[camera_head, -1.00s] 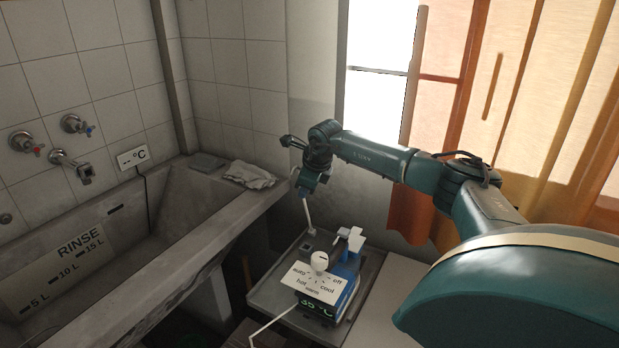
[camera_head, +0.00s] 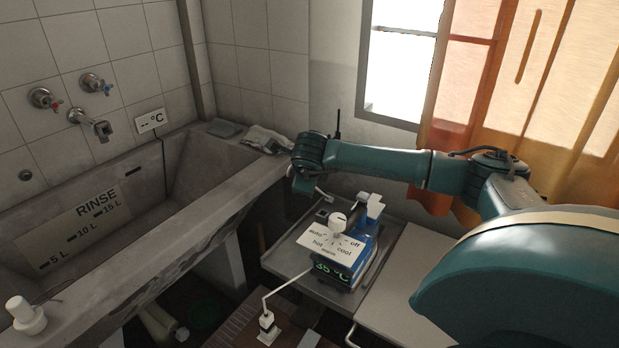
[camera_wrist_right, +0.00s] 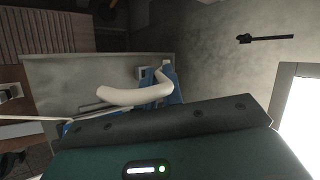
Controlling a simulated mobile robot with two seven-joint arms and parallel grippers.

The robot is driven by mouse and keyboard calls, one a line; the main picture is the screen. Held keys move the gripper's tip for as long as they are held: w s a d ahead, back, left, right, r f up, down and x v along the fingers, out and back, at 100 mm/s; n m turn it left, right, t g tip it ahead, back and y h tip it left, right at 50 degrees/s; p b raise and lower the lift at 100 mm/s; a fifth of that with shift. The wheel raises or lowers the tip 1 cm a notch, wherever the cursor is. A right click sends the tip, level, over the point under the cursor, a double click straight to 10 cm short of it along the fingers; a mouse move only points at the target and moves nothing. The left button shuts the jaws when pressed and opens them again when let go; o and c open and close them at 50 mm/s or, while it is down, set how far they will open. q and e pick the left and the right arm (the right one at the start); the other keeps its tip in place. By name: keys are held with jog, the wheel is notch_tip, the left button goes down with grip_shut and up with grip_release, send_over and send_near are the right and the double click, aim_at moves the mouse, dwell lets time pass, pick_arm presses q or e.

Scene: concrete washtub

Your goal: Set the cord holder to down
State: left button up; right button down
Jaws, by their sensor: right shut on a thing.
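A blue heater unit (camera_head: 365,250) stands on a grey metal tray (camera_head: 290,262), with a white dial plate (camera_head: 318,240) and a lit temperature display. In the right wrist view a white curved piece (camera_wrist_right: 135,95) lies beyond my dark hand, beside blue parts of the unit. My left gripper is out of view.
The concrete washtub (camera_head: 215,178) runs along the left, with taps above it and a cloth on its back rim. A white cord with a plug (camera_head: 267,320) reaches down in front of the tray. A pale surface (camera_head: 400,290) adjoins the tray at right. A curtained window is behind.

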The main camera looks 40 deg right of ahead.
jog(key=shift+r, duration=0.15)
jog(key=c, duration=1.6)
grip_release()
jog(key=shift+o, duration=0.2)
jog(key=v, duration=1.3)
